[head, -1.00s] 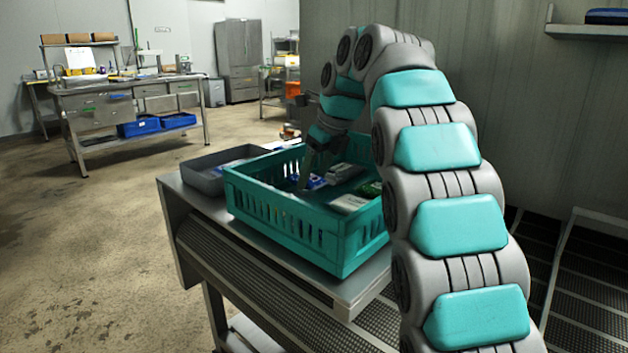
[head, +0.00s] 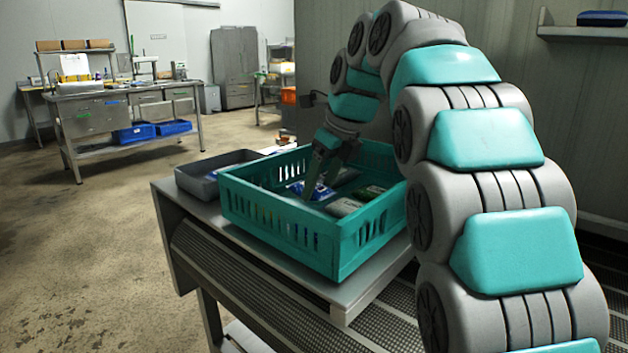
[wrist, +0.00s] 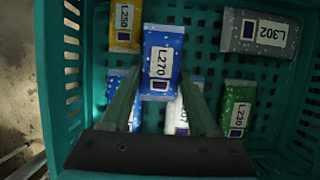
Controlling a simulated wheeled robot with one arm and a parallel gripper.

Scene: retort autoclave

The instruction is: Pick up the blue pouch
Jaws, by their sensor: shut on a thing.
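The blue pouch (wrist: 161,62), labelled L270, is between the two fingertips of my gripper (wrist: 160,84) in the wrist view. My gripper is shut on its sides near the lower end. The pouch overlaps another blue pouch (wrist: 114,84) and a white pouch (wrist: 183,112); how far it is above them I cannot tell. In the head view my gripper (head: 318,187) points down into the teal crate (head: 280,222). Blue packaging shows by its fingers, but which pouch it is I cannot tell.
The crate also holds a yellow pouch (wrist: 126,26), a grey pouch (wrist: 261,34) and a green pouch (wrist: 237,108). Its slotted walls surround my gripper. A grey tray (head: 203,183) stands behind the crate on the metal table (head: 173,205). Floor to the left is clear.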

